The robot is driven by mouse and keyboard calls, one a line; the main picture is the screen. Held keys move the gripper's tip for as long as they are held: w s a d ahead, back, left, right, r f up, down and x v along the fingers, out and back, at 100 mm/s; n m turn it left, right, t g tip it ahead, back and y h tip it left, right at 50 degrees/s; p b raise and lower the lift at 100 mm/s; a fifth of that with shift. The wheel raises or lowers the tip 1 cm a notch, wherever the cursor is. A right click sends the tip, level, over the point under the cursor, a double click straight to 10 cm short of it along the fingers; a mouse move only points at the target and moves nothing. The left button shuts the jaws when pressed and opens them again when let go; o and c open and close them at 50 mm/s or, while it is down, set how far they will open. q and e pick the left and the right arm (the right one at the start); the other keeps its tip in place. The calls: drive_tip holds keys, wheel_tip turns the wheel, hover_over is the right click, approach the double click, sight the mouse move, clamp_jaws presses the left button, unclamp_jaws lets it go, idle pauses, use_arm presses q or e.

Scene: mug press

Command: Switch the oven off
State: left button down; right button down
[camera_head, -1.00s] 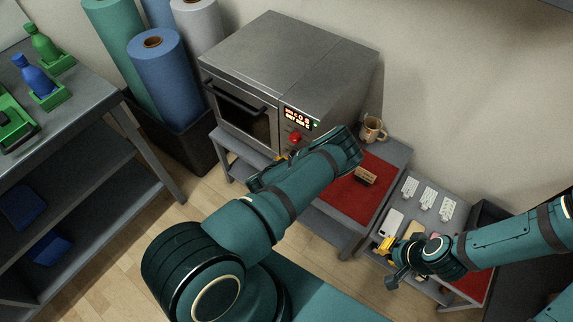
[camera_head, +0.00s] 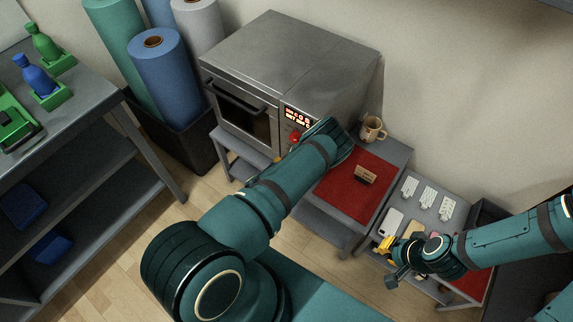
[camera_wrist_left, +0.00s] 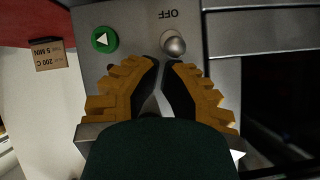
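The oven (camera_head: 290,65) is a grey metal box on a low table. Its front has a lit display (camera_head: 297,117) and a red knob (camera_head: 294,137). In the left wrist view, which looks upside down, a silver switch or knob (camera_wrist_left: 173,43) sits beside the label OFF (camera_wrist_left: 172,14), with a green button (camera_wrist_left: 104,40) to its left. My left gripper (camera_wrist_left: 163,66) is in front of this panel, fingertips almost together and just short of the silver knob; I cannot tell if they touch it. My left arm hides this gripper in the head view. My right gripper (camera_head: 384,246) hovers over the lower right table.
A red mat (camera_head: 345,200) with a small cardboard sign (camera_head: 365,174) lies right of the oven, and a tan mug (camera_head: 373,129) stands behind it. White pieces (camera_head: 428,196) lie on the right table. Fabric rolls (camera_head: 165,75) stand left of the oven.

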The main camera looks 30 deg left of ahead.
use_arm(q)
drive_tip(key=shift+s+f, duration=0.15)
drive_tip(key=shift+f, duration=0.05)
drive_tip(key=shift+s+f+t, duration=0.15)
drive_tip(key=shift+f+t, duration=0.05)
drive_tip(key=shift+t, duration=0.2)
drive_tip(key=shift+s+f+t+b, duration=0.1)
drive_tip(key=shift+t+b, duration=0.2)
drive_tip(key=shift+t, duration=0.1)
drive_tip(key=shift+s+f, duration=0.15)
drive_tip(key=shift+f, duration=0.1)
idle(1.0)
drive_tip(key=shift+r, duration=0.15)
drive_tip(key=shift+r+p, duration=0.55)
drive_tip(key=shift+r, duration=0.1)
